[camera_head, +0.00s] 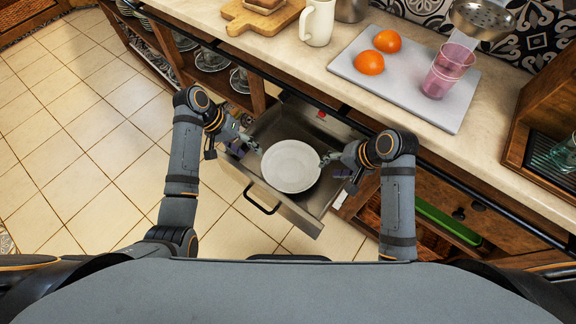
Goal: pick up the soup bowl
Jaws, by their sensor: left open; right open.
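A white round bowl (291,166) sits in the pulled-out grey metal drawer (297,219) below the counter. My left gripper (257,150) is at the bowl's left rim, open. My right gripper (325,160) is at the bowl's right rim, open. Whether the fingers touch the rim is too small to tell. The bowl looks upright. What lies beneath it in the drawer is hidden.
The counter (292,52) above holds a grey board (400,85) with two oranges (369,63) and pink glasses (442,72), a white mug (318,22) and a wooden cutting board (262,18). Glassware stands on the open shelves. The tiled floor (85,120) at left is clear.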

